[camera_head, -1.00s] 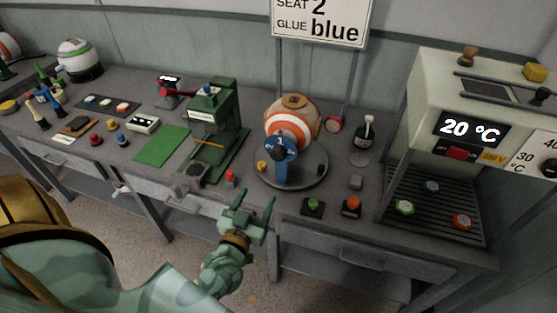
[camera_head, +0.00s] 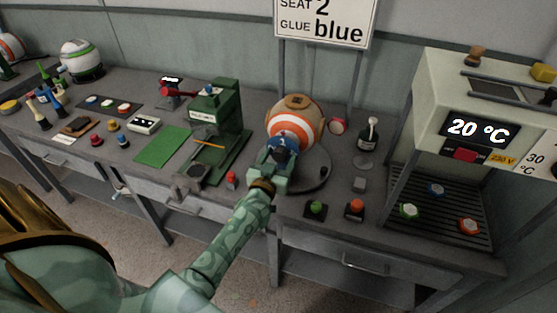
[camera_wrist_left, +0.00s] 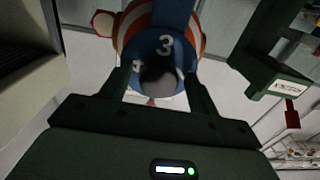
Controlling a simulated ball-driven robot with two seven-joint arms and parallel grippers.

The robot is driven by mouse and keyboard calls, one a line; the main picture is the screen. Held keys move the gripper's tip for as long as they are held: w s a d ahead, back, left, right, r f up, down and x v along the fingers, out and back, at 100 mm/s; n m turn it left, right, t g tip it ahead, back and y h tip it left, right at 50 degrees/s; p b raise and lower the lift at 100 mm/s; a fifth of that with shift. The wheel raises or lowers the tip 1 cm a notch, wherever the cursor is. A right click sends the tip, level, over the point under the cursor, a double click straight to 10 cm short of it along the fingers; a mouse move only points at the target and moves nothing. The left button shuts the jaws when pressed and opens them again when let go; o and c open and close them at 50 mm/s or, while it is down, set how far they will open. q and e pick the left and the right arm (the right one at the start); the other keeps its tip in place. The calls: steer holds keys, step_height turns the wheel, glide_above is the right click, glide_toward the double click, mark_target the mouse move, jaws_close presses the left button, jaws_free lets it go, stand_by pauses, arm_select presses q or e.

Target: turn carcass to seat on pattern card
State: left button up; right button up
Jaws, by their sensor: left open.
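The carcass (camera_head: 296,117), a round body with orange and white bands and a tan top, sits on a grey round stand (camera_head: 318,178). A blue numbered part (camera_head: 285,142) is on its near side. In the left wrist view the blue part (camera_wrist_left: 165,22) shows a white 3, with carcass bands (camera_wrist_left: 130,22) behind it. My left gripper (camera_head: 276,160) is open at the blue part, its fingers either side of the dark round end; contact cannot be told. The pattern card (camera_head: 322,32) above reads SEAT 2, GLUE blue. My right gripper is not in view.
A green press (camera_head: 215,125) stands close left of the stand. Green (camera_head: 316,208) and orange (camera_head: 355,207) buttons sit at the bench's front edge. A bottle (camera_head: 368,135) stands right of the carcass. A cabinet (camera_head: 470,105) reading 20 °C is at the right.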

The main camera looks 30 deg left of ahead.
arm_select(q)
jaws_close()
